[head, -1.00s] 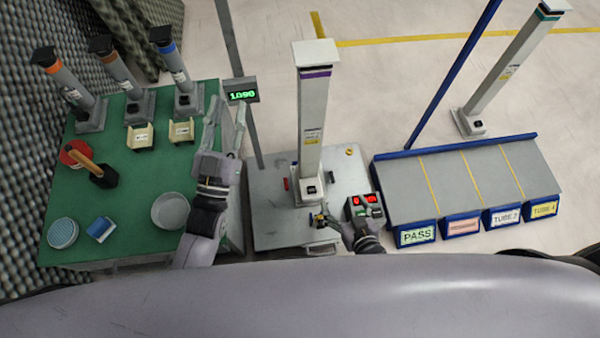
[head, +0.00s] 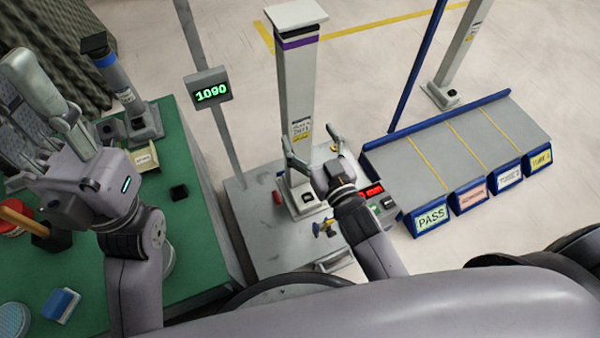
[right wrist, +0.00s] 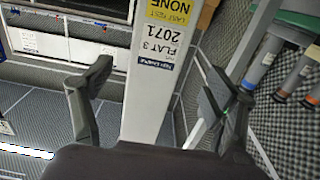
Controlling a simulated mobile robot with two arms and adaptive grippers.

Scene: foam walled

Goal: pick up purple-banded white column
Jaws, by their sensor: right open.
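The purple-banded white column (head: 298,88) stands upright on the grey cart (head: 262,240). It has a flat white top, a dark and purple band near the top and a label low down. My right gripper (head: 309,134) is open, its fingers spread to either side of the column's lower part. In the right wrist view the column (right wrist: 150,105) passes between the two fingers (right wrist: 153,62), with its label readable and a gap at the left finger. My left gripper (head: 48,95) is raised over the green table with its fingers apart, holding nothing visible.
A display post (head: 208,88) reading 1090 stands left of the column. The cart also carries a red-lit box (head: 374,190). A sloped grey rack (head: 455,145) with blue edges is at the right. A blue-banded column (head: 118,82) stands on the green table (head: 192,200).

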